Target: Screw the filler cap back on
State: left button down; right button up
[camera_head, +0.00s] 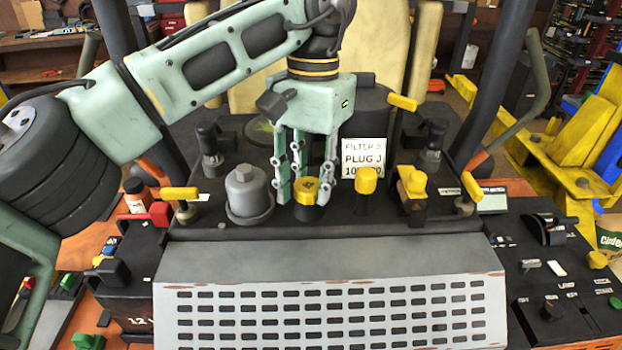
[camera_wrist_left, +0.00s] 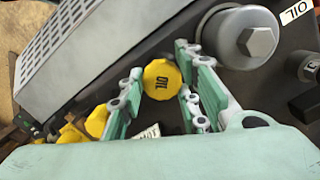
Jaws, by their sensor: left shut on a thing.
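The filler cap (camera_head: 306,190) is a yellow ribbed cap on a dark base on the mower's deck. In the wrist view the fingers (camera_wrist_left: 157,85) flank the cap on both sides. The cap's underside and thread are hidden, so I cannot tell how it sits on its neck. My right gripper is not in view.
A grey oil filter (camera_head: 246,190) with a hex top stands just left of the cap. A yellow dipstick knob (camera_head: 366,180) and a white sign (camera_head: 363,158) are to the right. A perforated grey cover (camera_head: 330,290) lies in front.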

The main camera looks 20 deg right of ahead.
pick_arm(q)
jog(key=shift+w+a+f+m, duration=0.1)
jog(key=shift+a+f+m, duration=0.05)
jog(key=shift+m, duration=0.35)
jog(key=shift+f+m+y, duration=0.1)
jog(key=shift+m+y, duration=0.2)
jog(key=shift+m, duration=0.6)
jog(key=c, duration=1.6)
grip_release()
jog(key=o, duration=0.4)
jog(key=shift+w+a, duration=0.15)
jog(key=shift+w, duration=0.2)
jog(key=shift+s, duration=0.25)
jog(key=shift+w, duration=0.1)
